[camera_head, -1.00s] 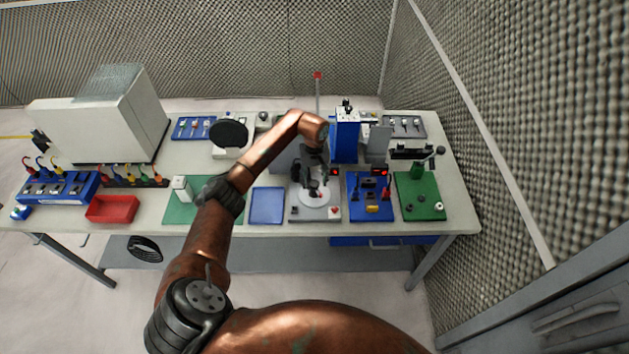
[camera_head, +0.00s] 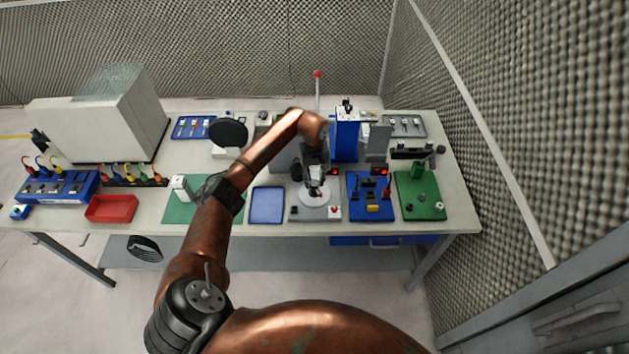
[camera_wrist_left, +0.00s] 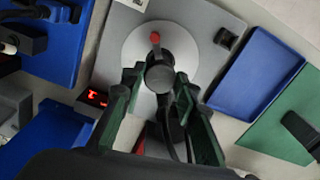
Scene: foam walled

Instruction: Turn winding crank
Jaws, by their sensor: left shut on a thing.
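The winding station has a grey base (camera_head: 300,213) with a pale round disc (camera_head: 314,200), at the front middle of the bench. My left gripper (camera_head: 314,188) reaches down over this disc. In the left wrist view, the green-padded fingers of the gripper (camera_wrist_left: 158,97) are shut on the dark round knob of the crank (camera_wrist_left: 158,79). A red-tipped piece (camera_wrist_left: 155,40) shows just beyond the knob over the disc (camera_wrist_left: 136,50). The lower part of the crank is hidden by the knob and fingers. My right gripper is not in view.
A blue tray (camera_head: 267,206) lies just left of the station. A blue board (camera_head: 357,209) with a red-lit display (camera_head: 380,171) stands close on its right, then a green board (camera_head: 424,205). A tall blue unit (camera_head: 345,140) rises behind.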

